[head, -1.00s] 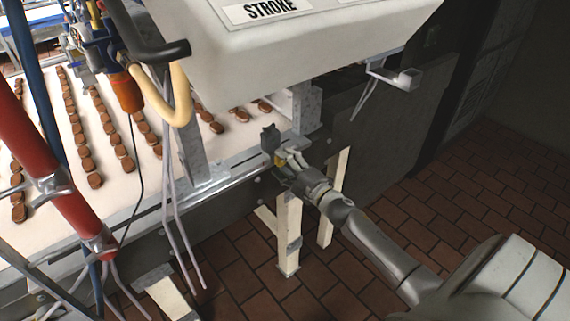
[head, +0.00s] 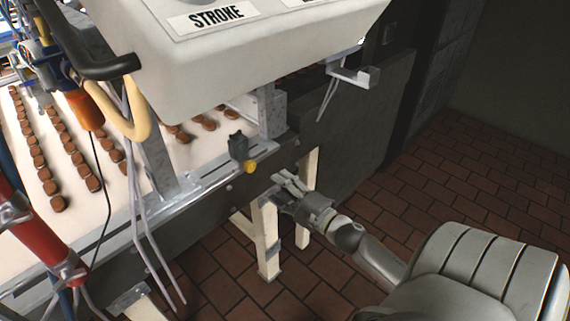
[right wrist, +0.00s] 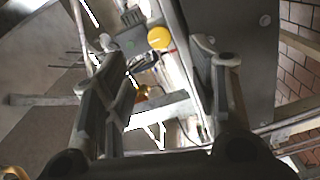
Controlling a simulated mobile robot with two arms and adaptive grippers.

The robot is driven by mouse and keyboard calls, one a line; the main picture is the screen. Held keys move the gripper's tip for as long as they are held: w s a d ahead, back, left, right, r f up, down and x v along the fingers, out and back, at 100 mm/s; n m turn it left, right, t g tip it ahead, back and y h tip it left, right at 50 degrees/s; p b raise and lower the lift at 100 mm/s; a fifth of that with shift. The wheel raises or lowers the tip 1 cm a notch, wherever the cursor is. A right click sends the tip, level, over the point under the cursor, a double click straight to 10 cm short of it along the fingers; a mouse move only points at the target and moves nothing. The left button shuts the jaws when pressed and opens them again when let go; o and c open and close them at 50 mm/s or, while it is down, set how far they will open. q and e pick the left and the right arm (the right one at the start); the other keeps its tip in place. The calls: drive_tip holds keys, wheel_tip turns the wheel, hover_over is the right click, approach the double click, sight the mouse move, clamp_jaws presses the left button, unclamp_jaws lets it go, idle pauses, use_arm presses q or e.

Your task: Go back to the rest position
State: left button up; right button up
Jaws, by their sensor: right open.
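My right gripper (head: 283,186) is open and empty in the head view, in front of the dark side panel of the conveyor. It is a short way below and right of a yellow knob (head: 250,167) on a dark bracket (head: 238,146) at the conveyor's edge. In the right wrist view, the fingers of the right gripper (right wrist: 163,75) are spread wide, and the yellow knob (right wrist: 159,38) shows beyond them, apart from both. My left gripper is not in view.
The white conveyor (head: 95,220) carries rows of brown pieces (head: 72,158). A pale control box (head: 230,60) marked STROKE overhangs it. Cream legs (head: 267,240) stand below. A red post (head: 40,235) and hanging cables are at left. Brick floor (head: 440,190) at right is clear.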

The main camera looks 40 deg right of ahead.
drive_tip(key=shift+s, duration=0.6)
drive_tip(key=shift+d, duration=0.1)
drive_tip(key=s+a+f+m+g+h, duration=0.1)
drive_tip(key=s+f+m+g, duration=0.25)
drive_tip(key=f, duration=0.75)
drive_tip(key=s+f+m+g+h, duration=0.1)
drive_tip(key=s+f+m+g, duration=0.2)
drive_tip(key=f, duration=0.7)
drive_tip(key=s+a+f+m+g, duration=0.1)
drive_tip(key=s+f+m, duration=0.3)
drive_tip(key=f, duration=0.7)
drive_tip(key=s+a+f+m+g, duration=0.1)
drive_tip(key=s+a+f+g, duration=0.2)
drive_tip(key=s+f, duration=0.3)
drive_tip(key=s+a+f+m+g, duration=0.1)
drive_tip(key=s+a+f+g, duration=0.2)
drive_tip(key=s, duration=1)
drive_tip(key=s+a+f+m+g, duration=0.1)
drive_tip(key=s+a+f+g, duration=0.2)
drive_tip(key=s+a+f, duration=0.4)
drive_tip(key=s+f, duration=0.3)
drive_tip(key=shift+s+a+f+m+y, duration=0.2)
drive_tip(key=shift+s+m+y, duration=0.1)
drive_tip(key=shift+m+y, duration=0.1)
